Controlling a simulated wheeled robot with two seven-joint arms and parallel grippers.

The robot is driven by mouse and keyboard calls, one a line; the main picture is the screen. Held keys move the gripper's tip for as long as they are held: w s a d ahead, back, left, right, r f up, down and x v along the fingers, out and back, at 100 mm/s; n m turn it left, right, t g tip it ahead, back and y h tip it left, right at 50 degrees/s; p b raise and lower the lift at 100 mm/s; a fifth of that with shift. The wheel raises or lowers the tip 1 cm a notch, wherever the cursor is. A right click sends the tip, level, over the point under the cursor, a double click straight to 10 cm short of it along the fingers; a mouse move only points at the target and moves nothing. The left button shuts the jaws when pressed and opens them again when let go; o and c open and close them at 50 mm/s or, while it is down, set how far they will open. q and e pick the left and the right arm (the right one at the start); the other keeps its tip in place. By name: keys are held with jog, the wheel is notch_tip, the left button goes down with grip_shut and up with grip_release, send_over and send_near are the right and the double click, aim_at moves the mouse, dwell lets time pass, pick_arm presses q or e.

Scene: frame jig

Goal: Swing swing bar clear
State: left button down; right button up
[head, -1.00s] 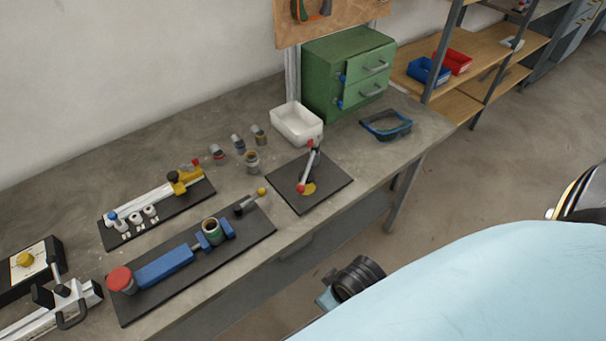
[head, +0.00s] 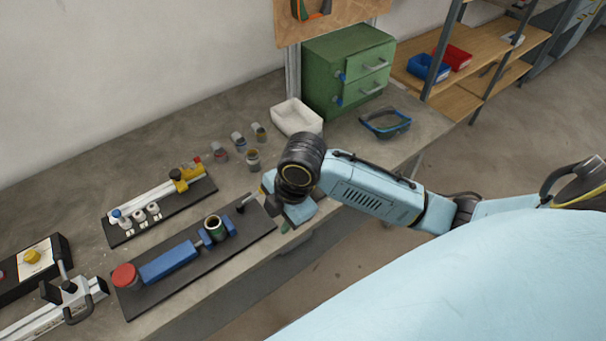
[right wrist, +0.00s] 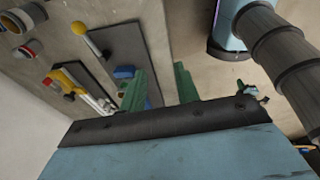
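The swing bar and its square black plate cannot be made out in the head view now; my right arm covers that part of the bench. My right gripper (head: 286,226) is low over the bench's front edge, just right of the long black board (head: 190,270). The swing bar cannot be made out there either. A lever with a yellow ball (right wrist: 79,28) shows beyond the fingers in that view. My left gripper is not in view.
The long board carries a blue vise (head: 167,262) and a red knob (head: 125,275). Behind it are a rail fixture (head: 150,205) and several small pots (head: 253,158). A white bin (head: 297,118), a green drawer cabinet (head: 345,70) and blue-rimmed goggles (head: 385,124) stand farther back.

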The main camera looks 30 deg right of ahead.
jog(key=w+d+r+n+g+h, duration=0.1)
jog(key=w+d+r+n, duration=0.3)
jog(key=d, duration=0.3)
jog(key=w+d+r+n+h, duration=0.1)
jog(key=w+d+r+n, duration=0.25)
jog(key=w+d, duration=0.25)
jog(key=shift+m, duration=0.35)
jog(key=f, duration=1.2)
jog(key=shift+w+a+f, duration=0.15)
jog(key=shift+a+f, duration=0.1)
jog(key=shift+f, duration=0.15)
grip_shut()
